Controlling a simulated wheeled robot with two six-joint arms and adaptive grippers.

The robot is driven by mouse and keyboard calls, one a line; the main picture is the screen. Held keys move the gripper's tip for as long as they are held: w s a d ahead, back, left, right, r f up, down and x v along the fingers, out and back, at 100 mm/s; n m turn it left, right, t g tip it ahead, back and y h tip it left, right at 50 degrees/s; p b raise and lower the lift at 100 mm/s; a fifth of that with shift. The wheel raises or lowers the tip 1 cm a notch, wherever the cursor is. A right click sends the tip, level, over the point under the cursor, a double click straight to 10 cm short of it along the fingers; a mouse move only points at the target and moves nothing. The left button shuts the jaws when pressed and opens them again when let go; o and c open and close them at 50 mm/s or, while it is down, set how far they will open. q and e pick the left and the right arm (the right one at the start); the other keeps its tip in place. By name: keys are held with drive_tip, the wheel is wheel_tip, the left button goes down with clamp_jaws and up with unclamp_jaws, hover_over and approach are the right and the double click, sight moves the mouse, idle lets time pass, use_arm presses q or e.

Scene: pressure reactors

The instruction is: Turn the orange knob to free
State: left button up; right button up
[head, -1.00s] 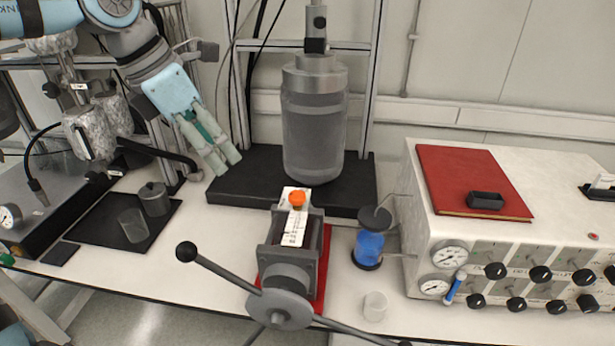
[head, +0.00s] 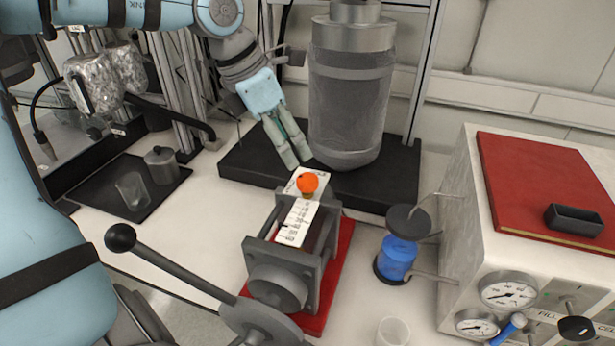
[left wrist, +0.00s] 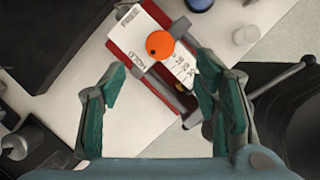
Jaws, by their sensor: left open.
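The orange knob (head: 307,183) sits on top of the grey press device (head: 283,277), on its white label plate (head: 297,222). In the left wrist view the knob (left wrist: 159,45) is a round orange disc with a small dark dot near its lower left edge. The plate reads "FREE" at its upper end and "HOLD" nearer the knob's lower left. My left gripper (head: 289,144) is above and behind the knob, pointing down, apart from it. In the wrist view the left gripper (left wrist: 160,102) has its fingers wide apart with nothing between them. My right gripper is out of view.
A large grey cylinder vessel (head: 350,95) stands on a black base (head: 245,161) close behind. A long lever with a black ball (head: 120,238) reaches left from the device. A blue container (head: 397,258) and a white instrument box (head: 455,215) are at right.

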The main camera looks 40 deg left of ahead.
sight(307, 178)
use_arm(q)
drive_tip(key=x, duration=0.9)
drive_tip(key=shift+f, duration=0.2)
drive_tip(key=c, duration=1.1)
